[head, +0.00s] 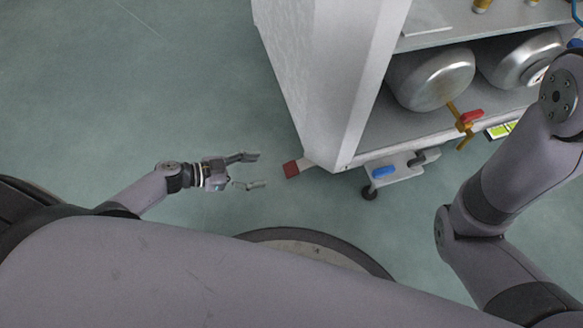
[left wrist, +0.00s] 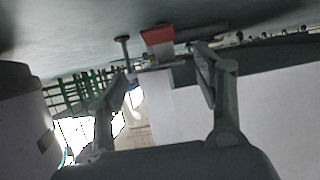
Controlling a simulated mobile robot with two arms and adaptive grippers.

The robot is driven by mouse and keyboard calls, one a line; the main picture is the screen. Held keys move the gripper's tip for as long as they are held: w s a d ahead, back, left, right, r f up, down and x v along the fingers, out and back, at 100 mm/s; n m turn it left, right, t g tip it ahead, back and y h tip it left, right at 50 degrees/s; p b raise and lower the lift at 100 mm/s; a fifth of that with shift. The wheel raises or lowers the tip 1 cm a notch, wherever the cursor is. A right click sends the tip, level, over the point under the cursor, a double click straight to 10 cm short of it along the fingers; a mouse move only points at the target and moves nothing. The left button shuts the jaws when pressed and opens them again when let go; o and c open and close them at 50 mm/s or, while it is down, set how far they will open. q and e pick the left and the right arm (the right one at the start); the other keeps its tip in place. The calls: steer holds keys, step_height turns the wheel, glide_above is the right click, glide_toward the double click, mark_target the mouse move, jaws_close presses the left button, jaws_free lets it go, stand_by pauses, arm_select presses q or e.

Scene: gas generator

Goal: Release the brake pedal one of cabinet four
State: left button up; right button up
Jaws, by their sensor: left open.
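A red pedal (head: 291,169) sticks out from the lower left corner of the white cabinet (head: 345,75), close to the floor. My left gripper (head: 257,170) is open and empty, just left of the red pedal, with its fingers pointing toward it and a small gap between. In the left wrist view the red pedal (left wrist: 158,37) shows beyond and between the open fingers of my left gripper (left wrist: 163,63). A blue pedal (head: 383,172) sits farther right along the cabinet's bottom edge. My right arm is at the right; its gripper is out of the picture.
The cabinet's shelf holds metal tanks (head: 432,79) and a brass valve with a red handle (head: 471,117). A dark caster (head: 369,193) is under the blue pedal. The green floor (head: 120,80) is clear to the left of the cabinet.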

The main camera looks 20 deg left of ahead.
mark_target(294, 167)
arm_select(q)
steer(key=b+x, duration=0.3)
steer(key=x, duration=0.8)
steer(key=shift+w+d+f, duration=0.15)
steer(key=shift+w+d, duration=0.05)
steer(key=shift+d, duration=0.1)
steer(key=shift+c, duration=0.2)
jaws_close()
